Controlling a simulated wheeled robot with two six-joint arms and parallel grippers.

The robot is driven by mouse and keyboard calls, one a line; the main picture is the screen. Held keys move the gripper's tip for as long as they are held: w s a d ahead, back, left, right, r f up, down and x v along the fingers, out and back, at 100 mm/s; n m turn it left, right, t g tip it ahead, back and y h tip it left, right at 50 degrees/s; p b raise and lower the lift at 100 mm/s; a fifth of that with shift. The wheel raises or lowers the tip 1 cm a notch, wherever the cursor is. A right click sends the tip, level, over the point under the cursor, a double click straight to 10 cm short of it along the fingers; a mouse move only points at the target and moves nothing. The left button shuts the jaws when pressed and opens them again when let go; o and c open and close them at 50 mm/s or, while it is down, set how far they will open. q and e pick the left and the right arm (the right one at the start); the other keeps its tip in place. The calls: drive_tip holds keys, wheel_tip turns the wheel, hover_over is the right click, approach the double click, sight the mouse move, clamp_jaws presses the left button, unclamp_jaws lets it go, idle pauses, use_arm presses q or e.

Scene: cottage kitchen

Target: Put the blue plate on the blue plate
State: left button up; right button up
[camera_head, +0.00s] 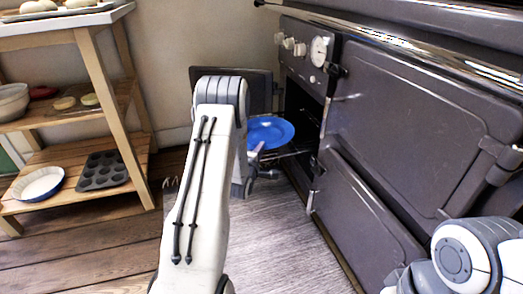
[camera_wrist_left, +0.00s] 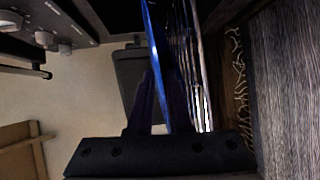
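A blue plate (camera_head: 270,131) is in front of the open oven, at the oven rack's level. My left arm reaches forward, and its gripper (camera_head: 257,150) is at the plate's near left rim, partly hidden by my arm. In the left wrist view the blue plate (camera_wrist_left: 156,45) is seen edge-on between the dark fingers, which appear closed on its rim. A second blue plate cannot be told apart in either view. My right gripper is out of view; only part of that arm shows at bottom right.
The oven rack (camera_head: 288,152) lies beside and under the plate. The dark range (camera_head: 410,130) fills the right side. A wooden shelf (camera_head: 92,85) on the left bears a blue-rimmed dish (camera_head: 38,184) and a muffin tin (camera_head: 101,170). The floor between is clear.

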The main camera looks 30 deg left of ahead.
use_arm(q)
drive_tip(key=shift+r, duration=0.1)
drive_tip(key=shift+r+p, duration=0.3)
drive_tip(key=shift+r, duration=0.05)
drive_tip(key=p+v, duration=0.4)
drive_tip(key=v, duration=0.7)
drive_tip(key=d+r+m+g+h, duration=0.3)
drive_tip(key=d+m+g+h, duration=0.35)
drive_tip(key=d+m, duration=1.15)
drive_tip(key=s+d+r+m+g, duration=0.4)
drive_tip(key=s+d+g, duration=0.1)
drive_tip(key=s+d, duration=0.8)
drive_tip(key=s+d+r+m+g, duration=0.1)
drive_tip(key=s+r+m+g, duration=0.1)
drive_tip(key=s, duration=0.5)
drive_tip(key=s+d+r+m+g, duration=0.1)
drive_tip(key=s+r+m+g, duration=0.1)
drive_tip(key=s+m, duration=0.3)
drive_tip(key=s+y, duration=0.1)
drive_tip(key=s, duration=0.2)
drive_tip(key=shift+s, duration=0.25)
